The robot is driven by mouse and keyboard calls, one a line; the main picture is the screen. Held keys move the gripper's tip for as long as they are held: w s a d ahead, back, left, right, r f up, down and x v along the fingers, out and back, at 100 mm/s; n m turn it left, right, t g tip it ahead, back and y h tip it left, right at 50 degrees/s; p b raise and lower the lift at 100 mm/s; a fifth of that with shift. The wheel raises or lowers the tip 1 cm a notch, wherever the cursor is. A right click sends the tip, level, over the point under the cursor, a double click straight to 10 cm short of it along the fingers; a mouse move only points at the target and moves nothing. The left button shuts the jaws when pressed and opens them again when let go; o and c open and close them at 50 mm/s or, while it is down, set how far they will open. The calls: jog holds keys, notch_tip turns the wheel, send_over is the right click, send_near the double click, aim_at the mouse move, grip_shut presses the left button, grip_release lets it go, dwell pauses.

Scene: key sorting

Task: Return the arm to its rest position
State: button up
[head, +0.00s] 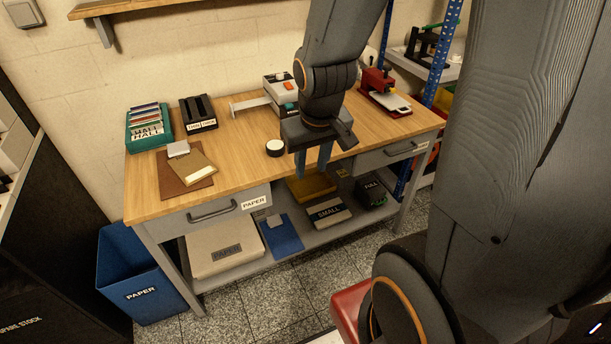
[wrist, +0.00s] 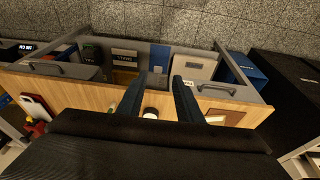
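My gripper (head: 312,168) hangs in front of the desk's front edge, its blue-grey fingers pointing down. In the wrist view my gripper (wrist: 159,80) has its two fingers spread well apart with nothing between them, so it is open and empty. The wooden desk (head: 235,165) lies behind and below it. My upper arm link covers part of the wall and desk back in the head view.
On the desktop are a green file box (head: 149,128), a black tray (head: 198,113), a clipboard (head: 190,170), a round white-topped item (head: 275,147) and a red machine (head: 384,92). Boxes fill the lower shelf (head: 318,230). A blue paper bin (head: 140,275) stands at left.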

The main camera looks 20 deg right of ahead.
jog(key=shift+g, duration=0.7)
jog(key=s+a, duration=0.1)
jog(key=s, duration=0.1)
jog(key=s+a+r, duration=0.1)
jog(key=s+a, duration=0.1)
jog(key=shift+s+a, duration=0.15)
jog(key=shift+a, duration=0.05)
jog(key=shift+f+b, duration=0.85)
jog(key=shift+f, duration=0.15)
